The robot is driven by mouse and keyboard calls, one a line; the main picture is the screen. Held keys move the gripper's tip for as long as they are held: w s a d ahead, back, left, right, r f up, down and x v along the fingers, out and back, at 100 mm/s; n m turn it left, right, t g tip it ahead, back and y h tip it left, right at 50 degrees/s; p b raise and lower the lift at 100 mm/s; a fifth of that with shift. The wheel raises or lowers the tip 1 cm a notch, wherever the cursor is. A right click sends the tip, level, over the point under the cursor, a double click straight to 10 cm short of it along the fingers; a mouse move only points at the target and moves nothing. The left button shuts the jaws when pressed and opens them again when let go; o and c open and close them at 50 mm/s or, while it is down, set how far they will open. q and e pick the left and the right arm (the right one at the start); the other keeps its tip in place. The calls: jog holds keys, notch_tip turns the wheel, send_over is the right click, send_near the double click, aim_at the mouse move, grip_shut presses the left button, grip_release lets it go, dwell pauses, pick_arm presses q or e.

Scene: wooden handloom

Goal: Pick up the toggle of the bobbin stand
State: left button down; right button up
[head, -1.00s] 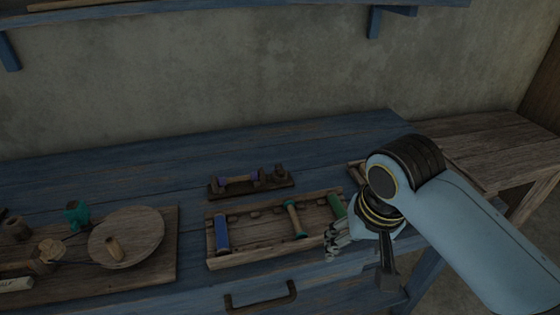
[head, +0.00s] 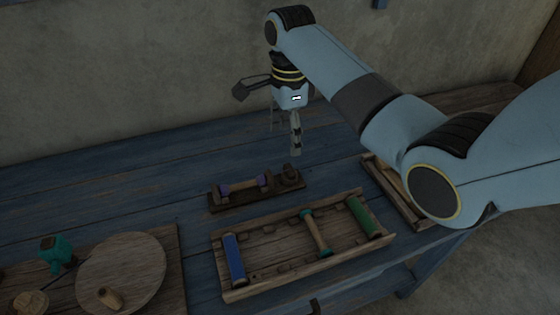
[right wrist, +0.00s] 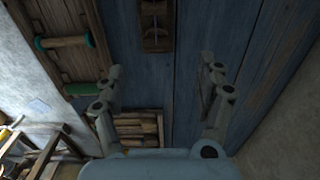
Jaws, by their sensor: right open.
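The bobbin stand (head: 232,200) is a small dark wooden base on the blue bench, carrying a pale rod with purple ends. A small wooden piece that looks like its toggle (head: 289,175) is at its right end. My right gripper (head: 284,137) is open and empty, pointing down above and slightly behind that end, apart from it. In the right wrist view, part of the stand (right wrist: 147,47) shows at the top, beyond the spread fingers (right wrist: 162,78); the toggle is hard to make out there. My left gripper is not in view.
A wooden tray (head: 262,245) with blue, teal-ended and green bobbins lies in front of the stand. A second tray (head: 373,165) is to the right, partly behind my arm. A board with a round disc (head: 125,270) is at the left. The bench behind the stand is clear.

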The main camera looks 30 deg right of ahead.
send_over(290, 169)
jog(key=f, duration=0.4)
jog(key=shift+w+a+f, duration=0.1)
jog(key=shift+a+f, duration=0.15)
jog(key=shift+f, duration=0.5)
notch_tip(290, 169, down, 4)
jog(key=shift+d+f+b, duration=0.15)
jog(key=shift+f+b, duration=0.1)
jog(key=shift+b, duration=0.1)
jog(key=shift+f, duration=0.1)
jog(key=shift+c, duration=2.2)
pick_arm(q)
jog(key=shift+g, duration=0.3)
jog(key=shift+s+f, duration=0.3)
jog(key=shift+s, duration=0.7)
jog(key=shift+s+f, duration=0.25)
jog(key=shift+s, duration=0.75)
pick_arm(e)
jog(key=c, duration=0.4)
